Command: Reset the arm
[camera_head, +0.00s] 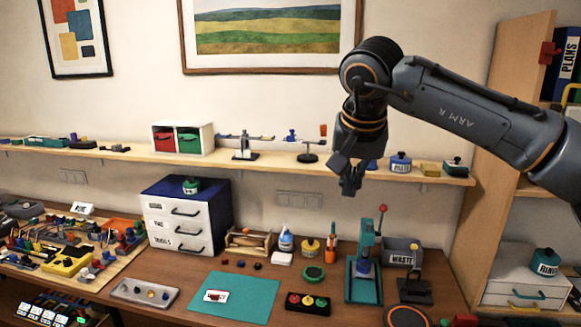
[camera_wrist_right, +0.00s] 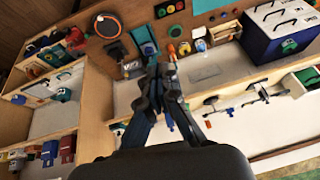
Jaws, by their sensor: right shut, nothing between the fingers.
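My right arm comes in from the right in the head view, with its dark upper link raised in front of the wall. My right gripper (camera_head: 347,178) hangs from it with the fingers pointing down, at about the height of the shelf. It is shut and empty, in the air and apart from the things behind it. In the right wrist view the closed gripper fingers (camera_wrist_right: 160,72) show at the middle, with the bench and shelf tilted behind them. My left gripper is in neither view.
A long wooden shelf (camera_head: 110,155) runs along the wall behind the gripper. Below is the workbench with a green mat (camera_head: 250,293), a green press (camera_head: 363,265), a grey waste bin (camera_head: 402,250) and a drawer box (camera_head: 175,228). A tall shelf unit (camera_head: 487,140) stands at the right.

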